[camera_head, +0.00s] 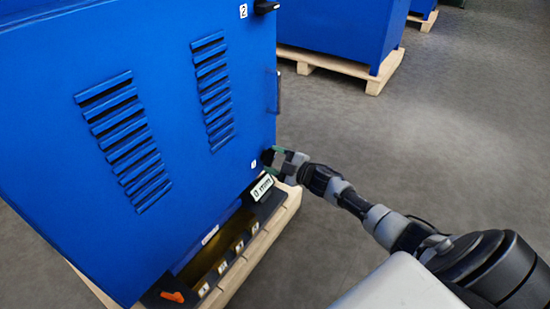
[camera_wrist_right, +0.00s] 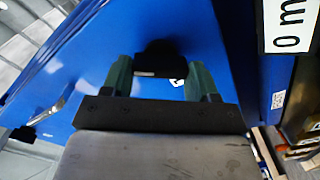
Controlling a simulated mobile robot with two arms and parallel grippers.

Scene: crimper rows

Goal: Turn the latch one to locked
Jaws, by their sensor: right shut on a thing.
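Latch one, a small black knob (camera_wrist_right: 158,55), is on the lower right of the blue cabinet door. In the wrist view it sits between the two green fingertips of my right gripper (camera_wrist_right: 160,76), which is shut on it. In the head view my right gripper (camera_head: 271,158) is at the door's lower right edge, beside a small white number label (camera_head: 253,163). The gripper mostly hides the latch there, so I cannot tell its angle. A second black latch (camera_head: 266,7) is at the top by the label "2" (camera_head: 243,11). My left gripper is not in view.
The blue cabinet (camera_head: 180,60) stands on a wooden pallet (camera_head: 284,215). A door handle (camera_head: 279,92) sticks out at its right. A "0 mm" plate (camera_head: 262,187) and an orange lever (camera_head: 172,296) are below. Grey floor (camera_head: 460,130) is clear to the right.

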